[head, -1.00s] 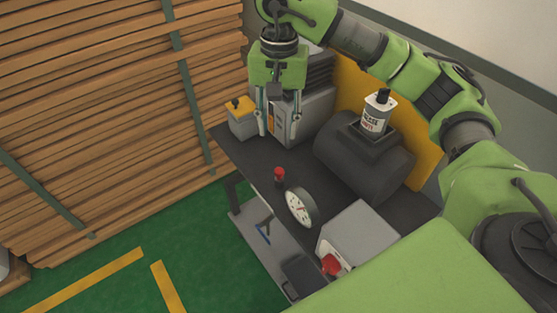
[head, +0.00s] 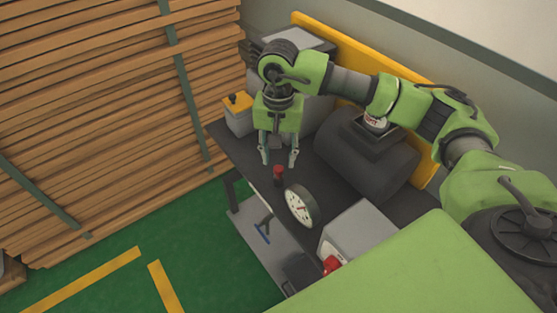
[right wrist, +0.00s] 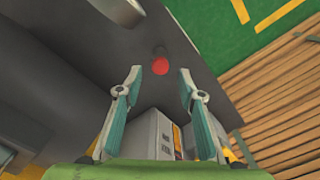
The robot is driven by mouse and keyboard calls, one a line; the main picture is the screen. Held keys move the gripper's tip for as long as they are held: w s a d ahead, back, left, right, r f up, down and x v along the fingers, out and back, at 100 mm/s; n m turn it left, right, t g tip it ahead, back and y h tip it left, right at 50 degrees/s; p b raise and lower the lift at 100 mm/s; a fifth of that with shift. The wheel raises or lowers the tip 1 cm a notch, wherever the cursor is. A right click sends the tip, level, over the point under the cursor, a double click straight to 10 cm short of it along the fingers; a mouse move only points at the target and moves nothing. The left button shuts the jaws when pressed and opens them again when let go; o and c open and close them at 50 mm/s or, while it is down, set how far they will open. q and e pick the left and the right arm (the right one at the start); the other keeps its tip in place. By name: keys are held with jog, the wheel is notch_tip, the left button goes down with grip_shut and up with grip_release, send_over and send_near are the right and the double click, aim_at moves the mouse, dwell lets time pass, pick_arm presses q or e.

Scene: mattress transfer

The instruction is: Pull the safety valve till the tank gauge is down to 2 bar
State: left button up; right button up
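The safety valve has a red knob (head: 279,170) on a dark stem and stands on the dark bench top. It also shows in the right wrist view (right wrist: 160,66), just beyond and between the fingertips. The gauge (head: 300,204) has a round white face with a red needle; its numbers are too small to read. The dark grey tank (head: 372,165) lies behind it on the bench. My right gripper (head: 279,160) is open and empty, pointing down over the valve and apart from it. The fingers also show in the right wrist view (right wrist: 160,80). My left gripper is not in view.
A grey box (head: 360,235) with a red knob (head: 331,265) stands right of the gauge. A grey container with a yellow top (head: 238,113) is at the bench's far left end. Stacked planks (head: 100,110) fill the left. Green floor (head: 190,235) is free in front.

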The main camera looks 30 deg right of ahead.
aim_at(279, 168)
jog(key=shift+f, duration=1.75)
grip_shut()
jog(key=shift+r, duration=0.3)
jog(key=shift+r+b, duration=0.3)
jog(key=shift+r, duration=0.2)
grip_release()
